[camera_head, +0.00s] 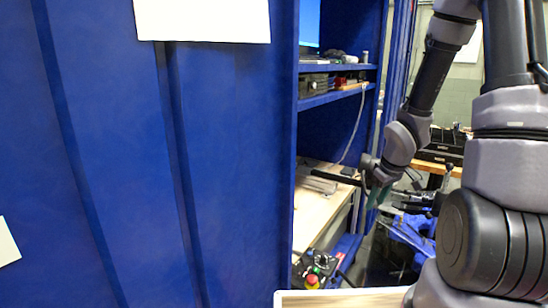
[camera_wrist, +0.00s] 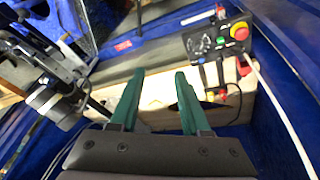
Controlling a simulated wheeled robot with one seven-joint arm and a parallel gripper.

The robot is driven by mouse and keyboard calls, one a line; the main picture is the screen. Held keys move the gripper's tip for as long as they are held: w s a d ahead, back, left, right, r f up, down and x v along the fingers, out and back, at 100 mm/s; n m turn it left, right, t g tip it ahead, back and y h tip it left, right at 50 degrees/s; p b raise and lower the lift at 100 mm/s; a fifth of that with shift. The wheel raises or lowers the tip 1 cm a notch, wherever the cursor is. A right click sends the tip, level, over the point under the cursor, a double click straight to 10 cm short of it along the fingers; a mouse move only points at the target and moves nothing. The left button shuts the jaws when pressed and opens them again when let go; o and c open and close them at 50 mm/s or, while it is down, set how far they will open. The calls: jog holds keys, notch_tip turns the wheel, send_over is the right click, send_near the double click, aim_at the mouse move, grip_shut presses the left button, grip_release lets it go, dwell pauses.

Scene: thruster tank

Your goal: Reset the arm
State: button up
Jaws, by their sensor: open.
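My arm (camera_head: 405,135) reaches down from the upper right in the head view, bent at several joints. My gripper (camera_head: 378,196) hangs at its end, in front of the blue cabinet's open bay. In the wrist view my gripper (camera_wrist: 155,80) shows two green fingers spread apart, with nothing held between them. A light wooden surface shows beyond and between the fingers. In the head view the fingers are small and partly hidden by the wrist.
A tall blue panel (camera_head: 120,160) fills the left. Blue shelves (camera_head: 335,98) hold equipment. A control box with a red button (camera_head: 312,281) sits low in the bay; it also shows in the wrist view (camera_wrist: 220,40). Dark machinery (camera_wrist: 60,100) stands left of the fingers.

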jog(key=s+r+m+t+h, duration=0.1)
jog(key=s+r+m, duration=0.15)
jog(key=r, duration=0.65)
jog(key=s+r+m+t+h, duration=0.1)
jog(key=r+m, duration=0.2)
jog(key=r, duration=0.6)
jog(key=s+a+r+m+t+y, duration=0.1)
jog(key=s+a+r+m+y, duration=0.2)
jog(key=s+r, duration=0.8)
jog(key=shift+s+a+r+m, duration=0.4)
jog(key=shift+a+r+m, duration=0.15)
jog(key=shift+a+r, duration=0.5)
jog(key=shift+f, duration=0.2)
